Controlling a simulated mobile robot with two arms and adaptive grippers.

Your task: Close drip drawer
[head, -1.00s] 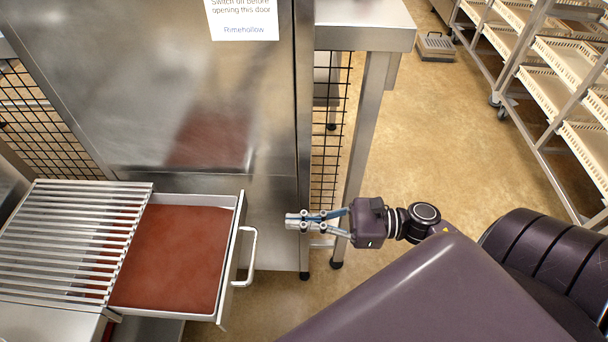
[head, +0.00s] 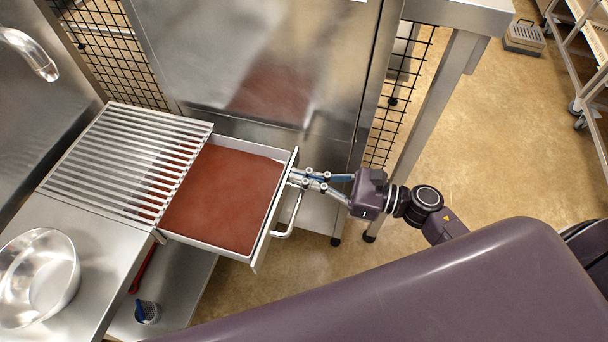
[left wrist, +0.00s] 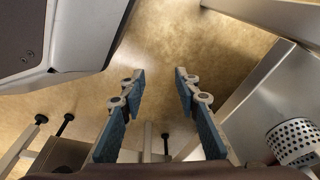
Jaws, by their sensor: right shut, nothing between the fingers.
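The drip drawer (head: 274,212) stands pulled out to the right from under a slatted grate (head: 130,155). It holds a flat brown-red filling, and a bar handle (head: 291,217) sits on its front. My right gripper (head: 294,180) is shut and empty, with its tips at the outer face of the drawer front, beyond the handle. I cannot tell whether the tips touch the front. My left gripper (left wrist: 160,75) shows in the left wrist view, open and empty, above the floor; it is not visible in the head view.
A steel bowl (head: 38,278) stands on the counter at the left. A steel cabinet (head: 265,60) rises behind the drawer. A shelf below the counter holds a small perforated cup (head: 147,312); a perforated cylinder (left wrist: 293,140) shows in the left wrist view. Floor right of the drawer is free.

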